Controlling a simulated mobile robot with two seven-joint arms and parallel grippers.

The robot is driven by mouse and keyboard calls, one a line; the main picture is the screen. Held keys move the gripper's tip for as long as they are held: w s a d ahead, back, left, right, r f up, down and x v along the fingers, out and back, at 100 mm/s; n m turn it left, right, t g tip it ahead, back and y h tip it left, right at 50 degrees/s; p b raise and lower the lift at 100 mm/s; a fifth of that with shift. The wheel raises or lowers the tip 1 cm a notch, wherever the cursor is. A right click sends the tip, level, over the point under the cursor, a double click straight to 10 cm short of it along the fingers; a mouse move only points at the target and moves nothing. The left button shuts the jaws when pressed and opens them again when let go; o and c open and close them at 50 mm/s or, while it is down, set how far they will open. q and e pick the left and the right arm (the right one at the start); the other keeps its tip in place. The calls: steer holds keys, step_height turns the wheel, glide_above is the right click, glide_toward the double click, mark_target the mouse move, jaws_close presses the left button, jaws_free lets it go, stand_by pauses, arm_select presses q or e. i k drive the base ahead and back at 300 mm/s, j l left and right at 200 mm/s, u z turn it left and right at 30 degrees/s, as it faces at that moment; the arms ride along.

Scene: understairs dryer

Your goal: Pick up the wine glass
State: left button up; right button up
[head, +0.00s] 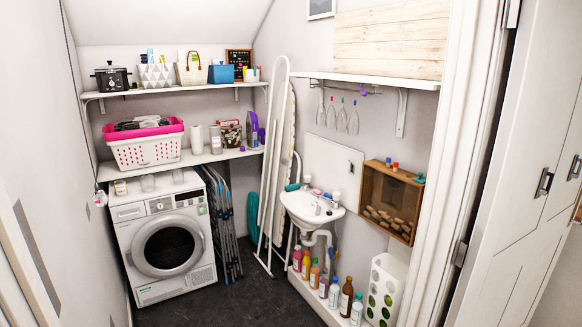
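Several clear, upside-down glasses that look like wine glasses (342,119) hang in a row under the white wall shelf (385,82) on the right. Small coloured bits show near their tops. They are small in the picture, so which one the task means cannot be told. Small clear or pale vessels (147,183) also stand on top of the dryer; their exact kind is unclear. Neither of my grippers shows in the head view.
A white sink (311,208) and a wooden crate (393,200) are below the glasses. Bottles (323,285) line a low ledge. An ironing board (275,150) leans left of the glasses. The dryer (165,245) stands at the left. Dark floor between is clear.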

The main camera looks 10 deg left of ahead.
mark_target(177, 175)
steer(key=i+l, duration=0.2)
steer(key=i, duration=0.3)
steer(key=i+u, duration=0.5)
steer(key=i, duration=0.15)
steer(key=i+l+u, duration=0.3)
steer(key=i+u, duration=0.4)
steer(key=i, duration=0.3)
steer(key=i+l+u, duration=0.25)
steer(key=i, duration=0.3)
steer(key=i+l+u, duration=0.2)
steer(key=i, duration=0.3)
steer(key=i+l+u, duration=0.55)
steer(key=l, duration=0.3)
steer(key=i, duration=0.05)
